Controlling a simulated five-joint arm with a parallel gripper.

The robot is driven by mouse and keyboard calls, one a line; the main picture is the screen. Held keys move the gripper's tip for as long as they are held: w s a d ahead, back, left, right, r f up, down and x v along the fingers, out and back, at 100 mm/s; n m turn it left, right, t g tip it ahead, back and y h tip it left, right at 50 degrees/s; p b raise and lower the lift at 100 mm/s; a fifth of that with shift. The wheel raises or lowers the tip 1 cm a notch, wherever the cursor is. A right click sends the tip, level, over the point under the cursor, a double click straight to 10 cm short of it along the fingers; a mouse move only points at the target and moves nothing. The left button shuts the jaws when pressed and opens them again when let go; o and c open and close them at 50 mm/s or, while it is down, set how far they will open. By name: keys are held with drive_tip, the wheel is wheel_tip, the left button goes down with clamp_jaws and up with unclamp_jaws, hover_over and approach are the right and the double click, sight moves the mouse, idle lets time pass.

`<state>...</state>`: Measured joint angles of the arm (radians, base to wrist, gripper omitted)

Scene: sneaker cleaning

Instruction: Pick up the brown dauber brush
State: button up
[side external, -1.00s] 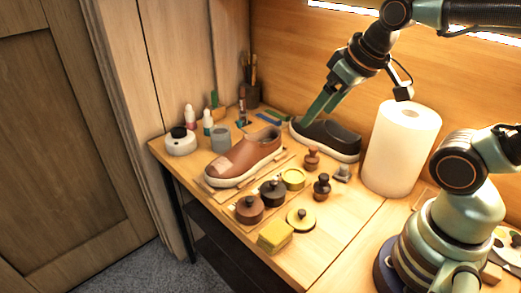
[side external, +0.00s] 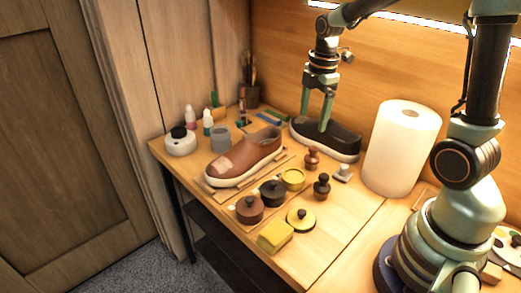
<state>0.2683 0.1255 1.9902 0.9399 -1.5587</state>
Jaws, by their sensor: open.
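The brown dauber brush (side external: 311,159) stands upright on the bench, just in front of the dark shoe. It is a small, rounded brown piece with a narrow neck. My gripper (side external: 314,121) points down with its two green fingers apart and nothing between them. In the picture it is above the brush, over or near the dark shoe; its exact height is hard to tell. A similar, darker dauber (side external: 321,187) stands nearer the front, a little to the right.
The dark shoe (side external: 338,141) lies behind the brush and the brown shoe (side external: 237,160) to its left. A small grey item (side external: 343,174) and a white paper roll (side external: 401,150) are to the right. Round tins (side external: 249,209) and a yellow sponge (side external: 275,236) lie in front.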

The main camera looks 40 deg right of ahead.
sight(312, 156)
drive_tip(key=f+n, duration=0.1)
drive_tip(key=d+f+n, duration=0.1)
drive_tip(key=d+f+n+g, duration=0.1)
drive_tip(key=shift+w+d+f, duration=0.2)
drive_tip(key=shift+w, duration=0.15)
drive_tip(key=shift+d+f, duration=0.1)
drive_tip(key=shift+f, duration=0.2)
wheel_tip(312, 156, down, 6)
drive_tip(key=shift+f, duration=0.2)
drive_tip(key=shift+s+d+f, duration=0.1)
drive_tip(key=shift+f, duration=1.25)
drive_tip(key=shift+s+f, duration=0.1)
drive_tip(key=shift+f, duration=1.2)
drive_tip(key=shift+c, duration=0.3)
drive_tip(key=c, duration=1.2)
wheel_tip(312, 156, up, 10)
drive_tip(key=shift+r, duration=0.1)
